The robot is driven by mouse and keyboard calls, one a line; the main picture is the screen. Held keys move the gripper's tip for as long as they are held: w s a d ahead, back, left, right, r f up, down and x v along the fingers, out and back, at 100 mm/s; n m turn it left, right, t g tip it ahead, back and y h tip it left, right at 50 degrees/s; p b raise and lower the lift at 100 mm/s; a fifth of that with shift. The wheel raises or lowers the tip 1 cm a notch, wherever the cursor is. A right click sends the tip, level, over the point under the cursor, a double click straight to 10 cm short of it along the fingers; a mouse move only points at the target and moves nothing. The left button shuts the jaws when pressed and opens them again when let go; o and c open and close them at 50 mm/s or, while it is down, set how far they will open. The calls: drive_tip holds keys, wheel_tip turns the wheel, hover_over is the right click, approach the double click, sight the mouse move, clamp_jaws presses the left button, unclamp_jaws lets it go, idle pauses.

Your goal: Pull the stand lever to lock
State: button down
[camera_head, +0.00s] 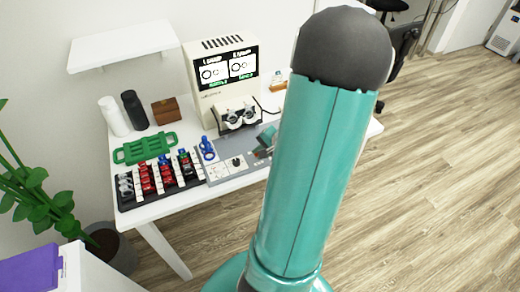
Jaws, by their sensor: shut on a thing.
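A white eye-test machine (222,75) with two lit screens stands at the back of the white table. A grey control base (216,178) with a white panel and a blue joystick (207,149) lies in front of it. My teal arm crosses the right of the view and hides part of the base. The end of my gripper (262,153) shows small at the arm's left edge, low over the right part of the base. It is shut on what seems to be the stand lever, which is mostly hidden by the gripper and arm.
A green tray (145,148), a black rack with red, white and blue pieces (158,178), two bottles (124,115) and a brown box (166,111) fill the table's left side. A white shelf (122,46) hangs above.

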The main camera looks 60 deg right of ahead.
drive_tip(key=shift+s+a+f+t, duration=0.1)
drive_tip(key=shift+s+t, duration=0.05)
drive_tip(key=shift+t, duration=0.25)
drive_tip(key=shift+h, duration=0.3)
drive_tip(key=c, duration=1.4)
unclamp_jaws()
drive_tip(key=shift+s, duration=0.1)
drive_tip(key=v, duration=1.3)
drive_tip(key=shift+s, duration=0.3)
